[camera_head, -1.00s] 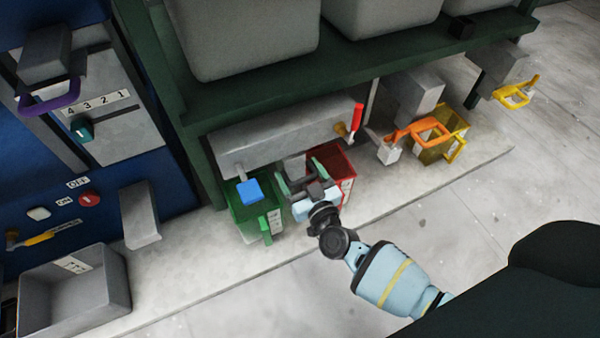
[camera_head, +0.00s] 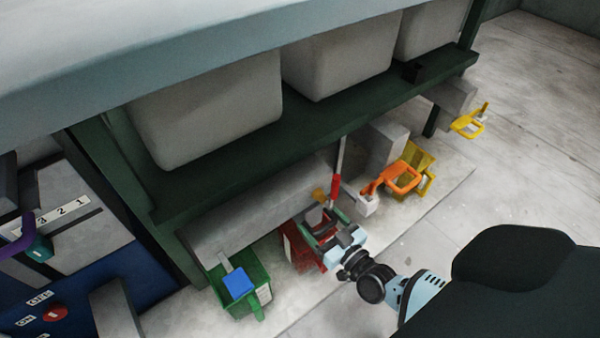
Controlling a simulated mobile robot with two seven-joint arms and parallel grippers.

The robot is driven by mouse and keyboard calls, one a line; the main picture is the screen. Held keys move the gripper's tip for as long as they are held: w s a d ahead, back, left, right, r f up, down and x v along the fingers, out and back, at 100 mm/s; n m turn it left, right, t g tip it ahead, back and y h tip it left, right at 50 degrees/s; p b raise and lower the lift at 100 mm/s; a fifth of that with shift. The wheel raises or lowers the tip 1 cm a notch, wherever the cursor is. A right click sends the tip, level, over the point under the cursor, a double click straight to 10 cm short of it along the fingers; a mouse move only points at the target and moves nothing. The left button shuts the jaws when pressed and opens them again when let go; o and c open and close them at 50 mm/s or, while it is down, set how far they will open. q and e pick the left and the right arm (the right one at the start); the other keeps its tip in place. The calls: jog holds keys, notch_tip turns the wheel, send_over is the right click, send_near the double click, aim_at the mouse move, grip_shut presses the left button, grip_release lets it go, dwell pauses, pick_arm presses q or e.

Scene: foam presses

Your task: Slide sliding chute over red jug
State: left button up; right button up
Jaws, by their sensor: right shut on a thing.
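The red jug (camera_head: 300,250) stands on the floor slab under the long grey housing (camera_head: 265,208), partly hidden by my right gripper. My left gripper is not in view.
A green jug (camera_head: 252,273) stands left of the red jug, below a blue-tipped part (camera_head: 238,283). A red lever (camera_head: 336,187) rises beside the gripper.

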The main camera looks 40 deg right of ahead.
jog(key=shift+d, duration=0.3)
jog(key=o, duration=1.4)
jog(key=shift+c, duration=0.2)
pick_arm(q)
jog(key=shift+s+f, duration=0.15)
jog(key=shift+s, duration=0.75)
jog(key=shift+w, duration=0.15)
pick_arm(e)
jog(key=shift+s, duration=0.15)
jog(key=s+p, duration=0.2)
jog(key=s, duration=0.4)
jog(key=shift+s+d, duration=0.1)
jog(key=shift+s, duration=0.25)
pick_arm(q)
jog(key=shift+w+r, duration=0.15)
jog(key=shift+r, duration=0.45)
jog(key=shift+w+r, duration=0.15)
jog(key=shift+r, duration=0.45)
pick_arm(e)
jog(key=shift+s, duration=0.45)
pick_arm(q)
jog(key=shift+p, duration=0.3)
